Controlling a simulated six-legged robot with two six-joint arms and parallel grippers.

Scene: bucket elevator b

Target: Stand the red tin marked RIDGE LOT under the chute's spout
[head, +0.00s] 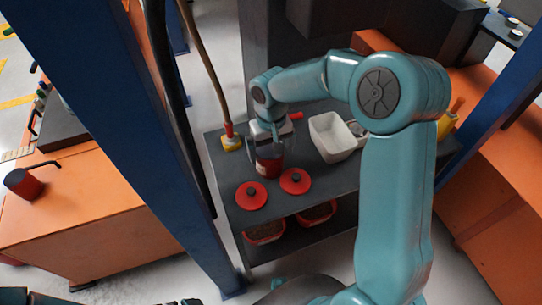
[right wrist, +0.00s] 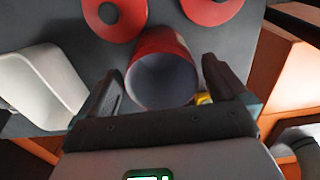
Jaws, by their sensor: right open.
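A red tin (head: 268,163) with a pale label stands upright on the dark table; the label is too small to read. My right gripper (head: 267,146) is over it from above, with a finger on each side of its upper part. In the right wrist view the tin's open mouth (right wrist: 165,80) faces the camera, its inside grey and seemingly empty. There my right gripper (right wrist: 164,86) is open, with a gap visible on the left side of the tin; contact on the right is hard to tell. I cannot make out the chute's spout. My left gripper is not clearly visible.
Two red lids (head: 251,195) lie in front of the tin. A white bin (head: 331,138) stands to its right, a yellow-and-red hose fitting (head: 231,140) to its left. Red tubs (head: 264,233) sit on the shelf below. A blue post (head: 150,150) rises left of the table.

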